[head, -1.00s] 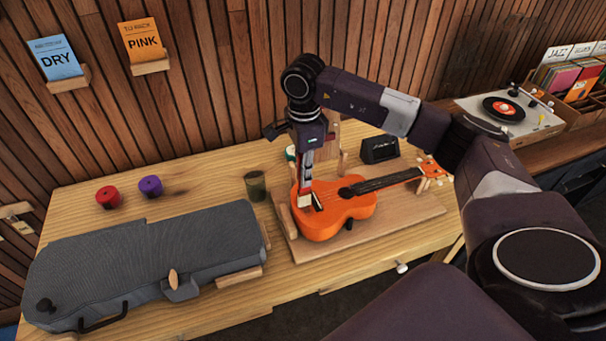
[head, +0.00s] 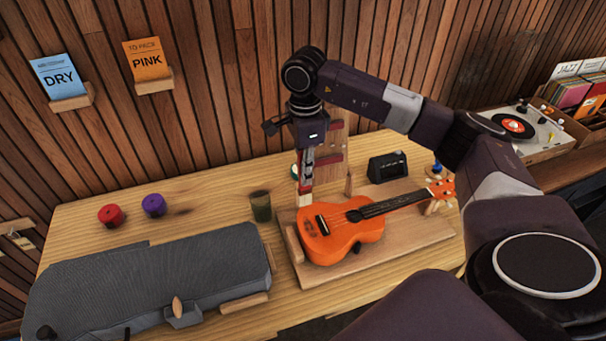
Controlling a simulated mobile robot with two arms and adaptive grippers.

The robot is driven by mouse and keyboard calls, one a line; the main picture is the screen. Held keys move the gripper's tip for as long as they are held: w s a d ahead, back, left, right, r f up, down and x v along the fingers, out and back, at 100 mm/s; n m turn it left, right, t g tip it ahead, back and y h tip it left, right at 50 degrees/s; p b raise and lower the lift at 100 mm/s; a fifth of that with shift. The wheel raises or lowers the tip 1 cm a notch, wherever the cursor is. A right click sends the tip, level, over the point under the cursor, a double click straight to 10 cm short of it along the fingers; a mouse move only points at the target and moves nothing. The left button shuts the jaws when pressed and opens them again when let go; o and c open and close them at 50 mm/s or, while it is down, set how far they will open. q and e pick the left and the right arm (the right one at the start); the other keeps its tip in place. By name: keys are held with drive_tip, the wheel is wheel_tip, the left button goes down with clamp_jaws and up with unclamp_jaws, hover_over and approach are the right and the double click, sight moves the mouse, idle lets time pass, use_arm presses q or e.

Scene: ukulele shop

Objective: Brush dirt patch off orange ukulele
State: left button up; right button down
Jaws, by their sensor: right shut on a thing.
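The orange ukulele (head: 347,246) lies on its back on a wooden board, body to the left and neck pointing right. A few small dark marks show on its body near the bridge; I cannot tell which of them is dirt. My right gripper (head: 307,172) points down behind the upper left edge of the body. It is shut on a slim brush (head: 305,200) with a pale lower end. The brush end appears beside the body's far edge; I cannot tell whether it touches. My left gripper is not in view.
The wooden board (head: 410,238) has pegs around the ukulele. A grey case (head: 150,280) fills the table's front left. A dark cup (head: 260,206), a red spool (head: 110,215) and a purple spool (head: 154,205) stand behind it. A small black box (head: 388,167) stands behind the ukulele.

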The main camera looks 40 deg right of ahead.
drive_tip(key=shift+w+r+p, duration=0.15)
drive_tip(key=shift+r+p, duration=0.25)
drive_tip(key=shift+r, duration=0.45)
drive_tip(key=shift+w+d+r+p, duration=0.1)
drive_tip(key=shift+r+p, duration=0.3)
drive_tip(key=shift+r, duration=0.45)
